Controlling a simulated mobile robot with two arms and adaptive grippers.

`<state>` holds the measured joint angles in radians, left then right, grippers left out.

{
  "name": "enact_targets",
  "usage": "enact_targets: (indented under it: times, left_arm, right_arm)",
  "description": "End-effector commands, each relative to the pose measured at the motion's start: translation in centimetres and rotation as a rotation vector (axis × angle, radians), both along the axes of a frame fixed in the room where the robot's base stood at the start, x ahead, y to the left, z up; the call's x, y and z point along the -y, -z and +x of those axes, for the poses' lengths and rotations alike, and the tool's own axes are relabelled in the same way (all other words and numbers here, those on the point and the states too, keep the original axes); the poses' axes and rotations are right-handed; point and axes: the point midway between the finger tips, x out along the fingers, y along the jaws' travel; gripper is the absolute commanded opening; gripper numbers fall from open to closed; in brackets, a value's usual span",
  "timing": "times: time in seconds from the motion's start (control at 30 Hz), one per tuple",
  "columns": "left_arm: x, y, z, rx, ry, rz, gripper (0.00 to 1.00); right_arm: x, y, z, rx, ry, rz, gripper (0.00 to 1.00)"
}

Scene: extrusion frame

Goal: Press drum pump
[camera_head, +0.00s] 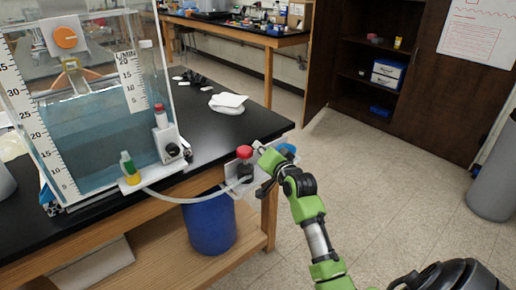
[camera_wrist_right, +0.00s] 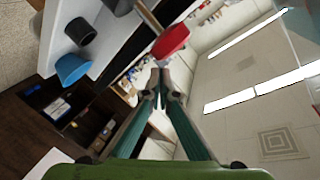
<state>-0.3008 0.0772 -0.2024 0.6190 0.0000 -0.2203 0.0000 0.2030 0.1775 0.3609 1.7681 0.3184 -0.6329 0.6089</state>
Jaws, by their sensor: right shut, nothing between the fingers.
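The drum pump, with a red knob (camera_head: 244,152) on a dark body (camera_head: 245,172), is mounted on a light plate (camera_head: 232,184) at the table's right corner. A blue drum (camera_head: 211,224) stands below it. A pale hose (camera_head: 190,199) runs left from the pump toward the tank. My right gripper (camera_head: 262,152) is shut and empty, just right of the red knob. In the right wrist view the red knob (camera_wrist_right: 171,41) is just beyond the shut fingertips (camera_wrist_right: 161,66); I cannot tell whether they touch. My left gripper is not in view.
A clear water tank (camera_head: 90,140) with scales stands on the black table (camera_head: 215,140). A blue round part (camera_head: 287,149) lies behind my right gripper, beside the pump. A grey bin (camera_head: 494,180) stands at the right. The floor (camera_head: 400,190) between is open.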

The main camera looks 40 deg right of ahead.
Motion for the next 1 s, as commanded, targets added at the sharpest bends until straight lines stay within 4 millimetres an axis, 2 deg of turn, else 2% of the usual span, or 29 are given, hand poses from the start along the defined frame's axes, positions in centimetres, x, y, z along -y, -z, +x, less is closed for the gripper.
enact_targets:
  times: [0.43, 0.7, 0.8, 1.0]
  left_arm:
    - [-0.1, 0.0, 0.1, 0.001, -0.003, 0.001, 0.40]
    - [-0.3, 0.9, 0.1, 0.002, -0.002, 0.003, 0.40]
    - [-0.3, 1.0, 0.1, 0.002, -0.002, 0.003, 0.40]
    - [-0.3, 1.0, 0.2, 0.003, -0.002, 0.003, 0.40]
  right_arm:
    - [-0.4, 0.5, 0.1, 0.000, 0.000, 0.000, 0.00]
    - [-0.4, 4.9, 0.1, -0.004, 0.000, 0.001, 0.00]
    - [-0.4, 5.7, 0.1, -0.003, 0.000, 0.001, 0.00]
    - [-0.5, 5.8, 0.1, -0.004, -0.001, 0.001, 0.00]
